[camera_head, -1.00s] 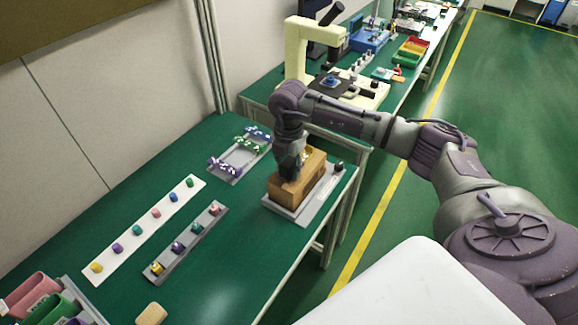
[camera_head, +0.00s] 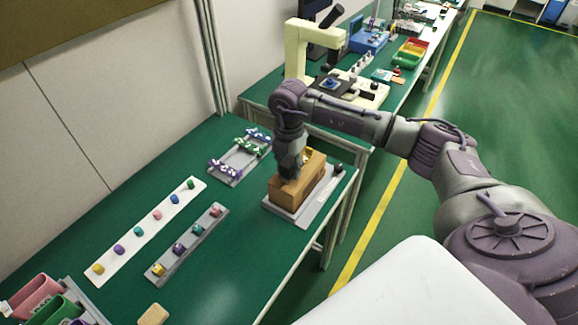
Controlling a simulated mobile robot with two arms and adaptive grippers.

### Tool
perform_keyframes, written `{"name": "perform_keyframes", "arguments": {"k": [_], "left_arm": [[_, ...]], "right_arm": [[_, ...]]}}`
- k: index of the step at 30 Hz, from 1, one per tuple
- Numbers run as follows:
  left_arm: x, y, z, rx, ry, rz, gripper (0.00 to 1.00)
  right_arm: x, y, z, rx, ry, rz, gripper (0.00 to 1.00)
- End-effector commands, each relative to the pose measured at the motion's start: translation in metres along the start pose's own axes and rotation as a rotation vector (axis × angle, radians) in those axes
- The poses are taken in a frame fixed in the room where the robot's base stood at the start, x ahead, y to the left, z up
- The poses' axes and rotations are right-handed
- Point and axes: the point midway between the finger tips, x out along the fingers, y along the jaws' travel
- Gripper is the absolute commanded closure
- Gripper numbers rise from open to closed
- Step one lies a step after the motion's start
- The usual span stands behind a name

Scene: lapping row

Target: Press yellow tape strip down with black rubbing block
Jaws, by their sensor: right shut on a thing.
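A brown box (camera_head: 311,184) stands on a light grey plate (camera_head: 313,209) near the right edge of the green table. A small patch of yellow tape strip (camera_head: 308,154) shows on its top at the far end, beside my gripper; the rest of the strip is hidden. My right gripper (camera_head: 289,174) points down onto the box top, toward its left side. Its dark fingers are shut on what appears to be the black rubbing block, hard to tell from the fingers. Whether the block touches the box is hidden. My left gripper is not in view.
A small dark piece (camera_head: 338,169) sits at the plate's far right corner. Left are a white strip (camera_head: 127,252) and a grey rail (camera_head: 195,241) with coloured parts, and a grey rack (camera_head: 226,172). A cream microscope-like machine (camera_head: 297,50) stands behind.

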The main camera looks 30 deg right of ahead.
Motion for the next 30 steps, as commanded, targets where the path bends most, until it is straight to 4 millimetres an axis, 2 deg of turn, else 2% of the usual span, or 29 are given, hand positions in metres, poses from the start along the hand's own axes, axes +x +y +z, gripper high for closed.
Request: {"name": "perform_keyframes", "arguments": {"k": [1,18,30], "left_arm": [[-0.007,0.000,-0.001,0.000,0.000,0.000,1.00],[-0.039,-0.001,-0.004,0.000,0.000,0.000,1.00],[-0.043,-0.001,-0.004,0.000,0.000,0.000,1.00]], "right_arm": [[-0.009,0.000,0.000,0.000,0.000,0.002,0.89],[-0.055,0.001,0.001,0.000,-0.001,0.003,0.89],[-0.058,0.001,0.000,0.000,-0.001,0.004,0.89]]}}
